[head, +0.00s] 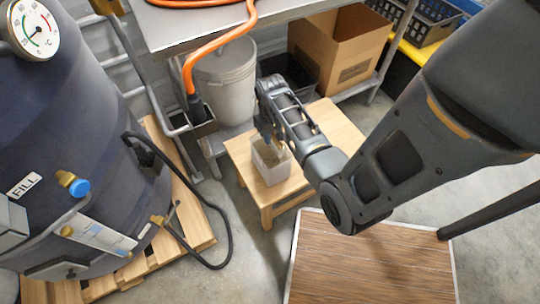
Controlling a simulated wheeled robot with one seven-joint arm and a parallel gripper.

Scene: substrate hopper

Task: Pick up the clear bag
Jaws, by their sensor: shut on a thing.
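The clear bag (271,168) shows as a pale, see-through, box-shaped thing with an open top, at the front of a small wooden table (237,148). My gripper (272,146) points down at the bag's top edge from above and is shut on it. The bag looks upright. I cannot tell whether its bottom touches the tabletop. The fingertips are small and partly hidden by my own arm and the bag's rim.
A grey bucket (226,85) stands behind the small table, and a cardboard box (340,45) is at the back right. A large dark tank (75,130) on a pallet (195,215) fills the left. A brown wood-grained surface (370,270) lies in front.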

